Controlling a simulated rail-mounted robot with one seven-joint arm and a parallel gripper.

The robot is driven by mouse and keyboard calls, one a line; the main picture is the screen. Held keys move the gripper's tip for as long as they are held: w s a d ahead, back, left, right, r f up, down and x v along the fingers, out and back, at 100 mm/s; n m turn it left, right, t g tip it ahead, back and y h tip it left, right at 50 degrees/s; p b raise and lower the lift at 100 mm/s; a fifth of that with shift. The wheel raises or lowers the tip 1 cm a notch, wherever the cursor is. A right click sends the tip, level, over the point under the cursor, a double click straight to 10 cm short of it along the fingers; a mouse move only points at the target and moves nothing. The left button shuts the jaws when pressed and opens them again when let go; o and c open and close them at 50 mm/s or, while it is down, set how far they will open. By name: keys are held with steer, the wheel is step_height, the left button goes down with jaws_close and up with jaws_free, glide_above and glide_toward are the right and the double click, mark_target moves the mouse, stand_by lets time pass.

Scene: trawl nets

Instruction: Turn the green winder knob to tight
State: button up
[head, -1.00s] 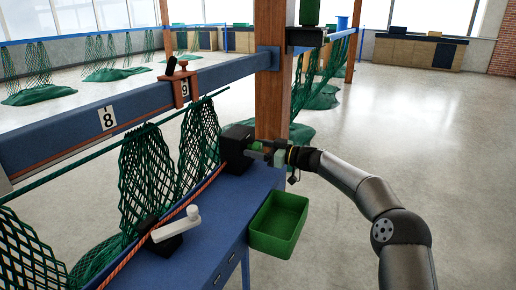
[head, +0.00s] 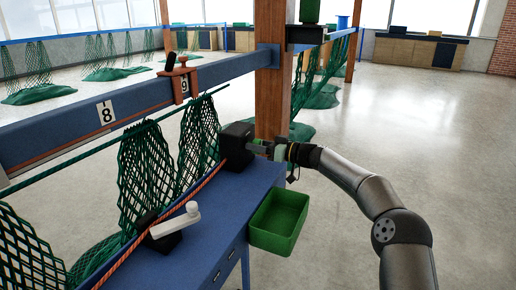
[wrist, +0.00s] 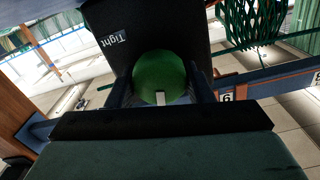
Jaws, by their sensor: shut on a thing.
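The green winder knob (wrist: 160,72) is round and sits on the face of a black winder box (head: 236,146) on the blue bench. My gripper (head: 262,149) reaches it from the right and is shut on it. In the wrist view one finger is on each side of the knob. A white mark (wrist: 160,98) on the knob points toward the bottom of the wrist picture. The word "Tight" (wrist: 111,45) is printed on the box face, up and left of the knob in that view. In the head view the gripper hides the knob.
A green tray (head: 278,224) hangs at the bench's right edge, below my arm. A wooden post (head: 271,70) stands just behind the gripper. Green nets (head: 147,180) hang at left.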

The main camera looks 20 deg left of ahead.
steer(key=m, duration=0.2)
steer(key=shift+m, duration=0.4)
steer(key=m, duration=0.3)
steer(key=shift+w+m, duration=0.15)
steer(key=shift+m, duration=0.15)
steer(key=m+p, duration=0.2)
steer(key=m, duration=0.4)
steer(key=shift+p, duration=0.3)
steer(key=m+p, duration=0.3)
steer(key=m, duration=0.2)
steer(key=shift+f+m, duration=0.1)
steer(key=shift+m, duration=0.2)
steer(key=shift+f+m+p, duration=0.2)
steer(key=shift+m+p, duration=0.7)
steer(key=shift+m, duration=0.8)
steer(key=o, duration=1)
steer(key=shift+f, duration=0.1)
steer(key=shift+c, duration=0.2)
steer(key=s+d+b, duration=0.1)
steer(key=d, duration=1.6)
steer(key=shift+d, duration=0.25)
